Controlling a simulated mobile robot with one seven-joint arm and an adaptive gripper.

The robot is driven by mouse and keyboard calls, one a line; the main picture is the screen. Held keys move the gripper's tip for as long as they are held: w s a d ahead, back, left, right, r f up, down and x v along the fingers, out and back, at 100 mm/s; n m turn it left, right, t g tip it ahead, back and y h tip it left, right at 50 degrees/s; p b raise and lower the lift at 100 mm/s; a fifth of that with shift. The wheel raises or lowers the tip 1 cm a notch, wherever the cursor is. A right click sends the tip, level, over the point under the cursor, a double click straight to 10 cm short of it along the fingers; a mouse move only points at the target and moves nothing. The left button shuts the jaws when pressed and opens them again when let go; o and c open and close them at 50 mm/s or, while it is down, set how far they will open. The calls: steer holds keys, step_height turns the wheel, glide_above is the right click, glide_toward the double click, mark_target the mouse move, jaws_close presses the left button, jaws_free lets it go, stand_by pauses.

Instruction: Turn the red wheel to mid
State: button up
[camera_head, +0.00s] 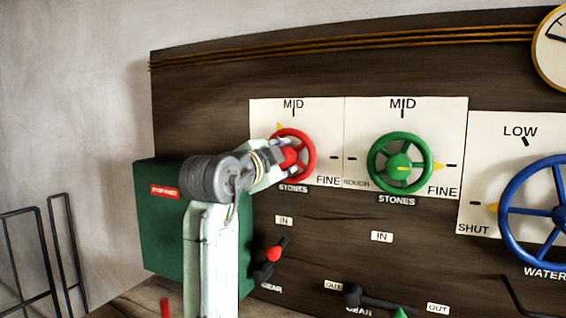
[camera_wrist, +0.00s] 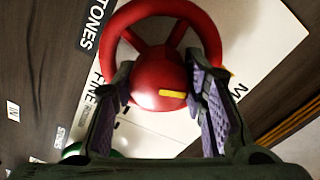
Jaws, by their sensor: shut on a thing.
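The red wheel (camera_head: 311,158) is mounted on a white dial plate (camera_head: 328,118) marked MID at the top and FINE at lower right. Its yellow pointer (camera_head: 280,126) shows at the rim's upper left, a little left of the MID tick. My gripper (camera_head: 284,156) reaches the wheel's centre from the left and covers the plate's left part. In the wrist view my gripper (camera_wrist: 165,92) has its purple-padded fingers on either side of the wheel's red hub (camera_wrist: 150,75), shut on it. A yellow stripe (camera_wrist: 173,93) shows on the hub.
A green wheel (camera_head: 417,137) stands close on the right, its pointer toward FINE. A blue wheel (camera_head: 507,190) is farther right. Below are a red-knobbed gear lever (camera_head: 273,254) and another dark lever (camera_head: 375,301). A green box (camera_head: 160,225) is at left.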

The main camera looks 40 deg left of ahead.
steer(key=shift+m+b, duration=0.35)
steer(key=shift+m, duration=1.65)
steer(key=o, duration=1.2)
steer(key=shift+c, duration=0.2)
steer(key=v, duration=1.2)
steer(key=shift+d, duration=0.1)
